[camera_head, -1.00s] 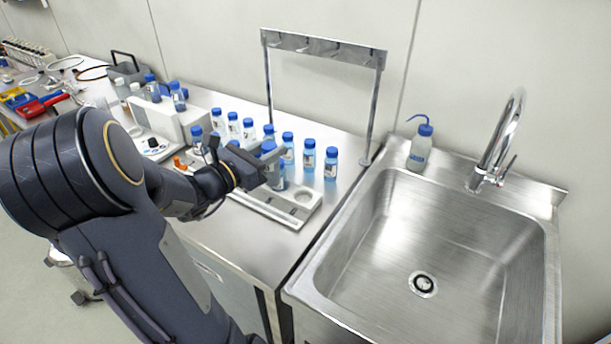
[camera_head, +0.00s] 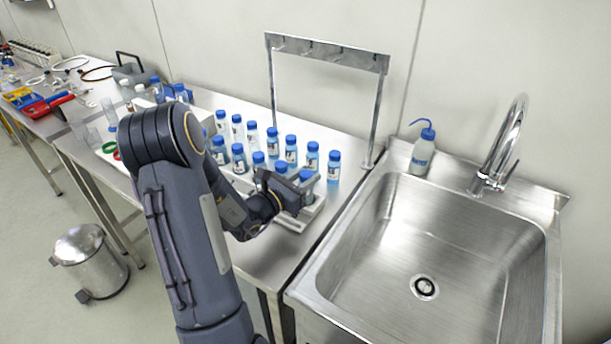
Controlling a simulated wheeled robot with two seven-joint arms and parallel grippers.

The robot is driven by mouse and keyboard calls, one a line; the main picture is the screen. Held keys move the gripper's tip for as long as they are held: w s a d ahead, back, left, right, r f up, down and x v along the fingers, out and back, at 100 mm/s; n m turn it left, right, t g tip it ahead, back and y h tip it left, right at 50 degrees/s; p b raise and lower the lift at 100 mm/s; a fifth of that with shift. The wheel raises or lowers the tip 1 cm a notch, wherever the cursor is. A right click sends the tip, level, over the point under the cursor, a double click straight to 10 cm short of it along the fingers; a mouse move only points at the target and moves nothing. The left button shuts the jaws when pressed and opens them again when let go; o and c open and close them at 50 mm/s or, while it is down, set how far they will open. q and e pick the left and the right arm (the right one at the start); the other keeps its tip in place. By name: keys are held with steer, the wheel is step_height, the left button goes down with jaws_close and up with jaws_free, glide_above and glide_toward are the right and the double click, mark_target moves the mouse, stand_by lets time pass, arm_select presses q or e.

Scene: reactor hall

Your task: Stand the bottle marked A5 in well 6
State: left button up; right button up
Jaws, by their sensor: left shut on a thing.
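My left gripper (camera_head: 298,190) is shut on a small blue-capped bottle (camera_head: 308,186). The bottle is roughly upright over the right end of the pale tray with wells (camera_head: 292,224). The fingers and wrist cover much of the bottle and tray, so I cannot tell if its base touches a well. No marking on it is legible. Several similar blue-capped bottles (camera_head: 291,151) stand behind the gripper, and their labels are too small to read. My right gripper is not in view.
A steel sink (camera_head: 440,245) with a tap (camera_head: 503,145) lies to the right. A wash bottle (camera_head: 422,152) stands at its back left corner. A steel frame (camera_head: 327,52) rises behind the bottles. A pedal bin (camera_head: 88,258) stands on the floor at left.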

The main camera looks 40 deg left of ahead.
arm_select(q)
steer(key=shift+f, duration=0.1)
steer(key=shift+f+b, duration=0.15)
steer(key=shift+b, duration=0.15)
steer(key=o, duration=1)
